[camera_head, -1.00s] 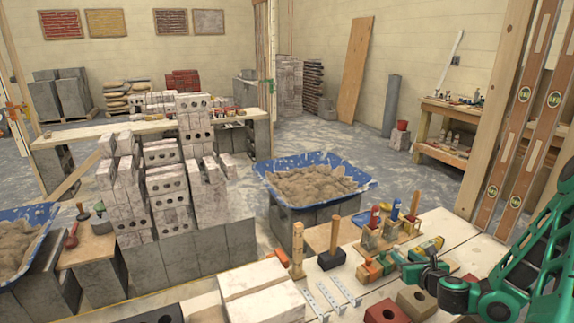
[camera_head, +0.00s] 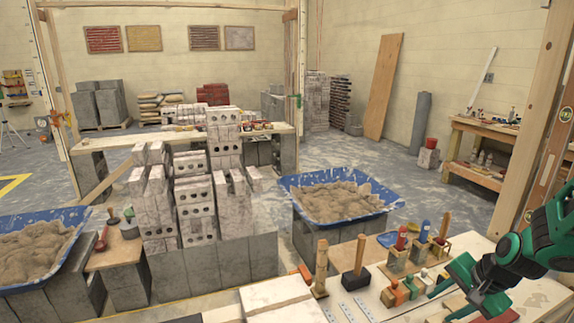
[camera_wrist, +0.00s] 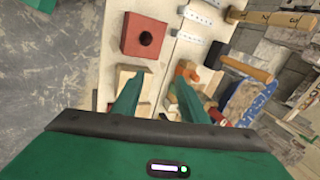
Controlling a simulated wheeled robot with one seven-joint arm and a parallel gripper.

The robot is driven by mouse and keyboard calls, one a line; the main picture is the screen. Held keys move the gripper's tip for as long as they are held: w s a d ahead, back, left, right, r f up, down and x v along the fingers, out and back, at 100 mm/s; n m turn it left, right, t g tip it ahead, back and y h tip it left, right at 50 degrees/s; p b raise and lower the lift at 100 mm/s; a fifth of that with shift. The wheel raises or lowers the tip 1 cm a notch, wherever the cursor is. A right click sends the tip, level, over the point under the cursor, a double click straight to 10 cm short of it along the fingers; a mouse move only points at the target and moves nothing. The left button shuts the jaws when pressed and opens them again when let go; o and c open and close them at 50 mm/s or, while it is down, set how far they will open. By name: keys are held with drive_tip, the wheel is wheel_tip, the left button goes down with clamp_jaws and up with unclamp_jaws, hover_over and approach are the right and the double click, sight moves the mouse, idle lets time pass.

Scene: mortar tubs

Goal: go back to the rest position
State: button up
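My gripper (camera_wrist: 158,100) shows in the wrist view with its two green fingers spread apart and nothing between them. It hangs above the tool bench. In the head view my green gripper (camera_head: 470,285) is at the lower right, over the right part of the bench, and its fingers are hard to make out there. Below it in the wrist view is a red block with a dark round hole (camera_wrist: 146,36), lying on the pale bench top.
Mallets (camera_head: 357,258) and small tools stand on the bench (camera_head: 370,300). Two blue mortar tubs (camera_head: 335,196) (camera_head: 40,238) sit on grey blocks beyond it. Stacked perforated bricks (camera_head: 195,205) stand between the tubs. The floor beyond the right tub is clear.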

drive_tip(key=s+r+n+g, duration=0.1)
drive_tip(key=s+r+n, duration=0.1)
drive_tip(key=s+r, duration=0.2)
drive_tip(key=s+d+r+n+g+h, duration=0.1)
drive_tip(key=s+r, duration=0.3)
drive_tip(key=s, duration=0.7)
drive_tip(key=s+r+n+g, duration=0.2)
drive_tip(key=s+r+n, duration=0.1)
drive_tip(key=s, duration=0.4)
drive_tip(key=shift+s+d+r+g, duration=0.2)
drive_tip(key=shift+d+r+g, duration=0.15)
drive_tip(key=shift+r, duration=0.45)
